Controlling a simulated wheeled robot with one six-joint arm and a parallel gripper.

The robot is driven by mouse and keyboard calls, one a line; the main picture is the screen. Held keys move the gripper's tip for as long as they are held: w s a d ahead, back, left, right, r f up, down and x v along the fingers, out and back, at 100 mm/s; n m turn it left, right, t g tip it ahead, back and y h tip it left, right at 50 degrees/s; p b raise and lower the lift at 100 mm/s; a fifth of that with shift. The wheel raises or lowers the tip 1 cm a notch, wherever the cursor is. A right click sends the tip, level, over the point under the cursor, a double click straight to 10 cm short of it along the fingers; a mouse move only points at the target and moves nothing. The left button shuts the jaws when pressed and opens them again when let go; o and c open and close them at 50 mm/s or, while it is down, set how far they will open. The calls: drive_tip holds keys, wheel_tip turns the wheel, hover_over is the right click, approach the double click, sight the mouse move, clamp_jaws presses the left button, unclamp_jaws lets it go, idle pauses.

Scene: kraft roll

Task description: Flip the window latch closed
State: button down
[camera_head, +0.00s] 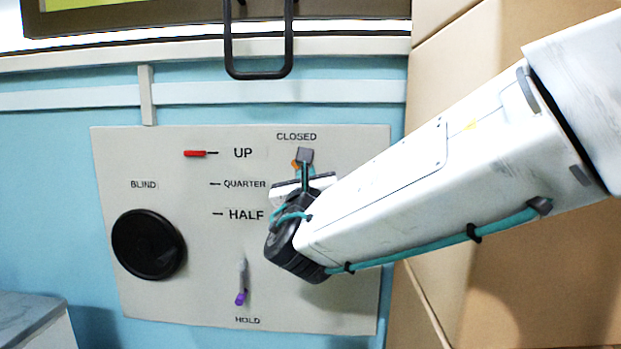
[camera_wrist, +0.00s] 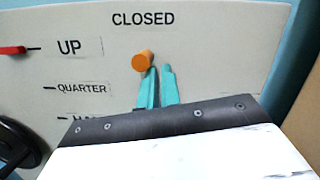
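The window latch appears to be the lever with the orange tip (camera_wrist: 142,62), just below the word CLOSED in the wrist view. Its orange end also shows in the head view (camera_head: 295,164), mostly hidden by my wrist. My gripper (camera_wrist: 160,70) has two teal fingers pointing up at the panel, with a narrow gap between them. The orange tip lies at the left fingertip, not clearly between the fingers. I cannot tell whether they touch. In the head view my gripper (camera_head: 305,171) is partly hidden behind its own wrist parts.
The pale panel (camera_head: 200,285) also holds a black BLIND knob (camera_head: 148,244), a red pointer (camera_head: 194,153) beside UP, and a purple-tipped lever (camera_head: 241,297) above HOLD. A black handle (camera_head: 258,75) hangs above. Cardboard-coloured boxes (camera_head: 455,85) stand close on the right.

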drive_tip(key=shift+a+r, duration=0.1)
drive_tip(key=shift+r, duration=0.5)
drive_tip(key=f+v, duration=0.1)
drive_tip(key=v, duration=0.7)
drive_tip(key=shift+w, duration=0.15)
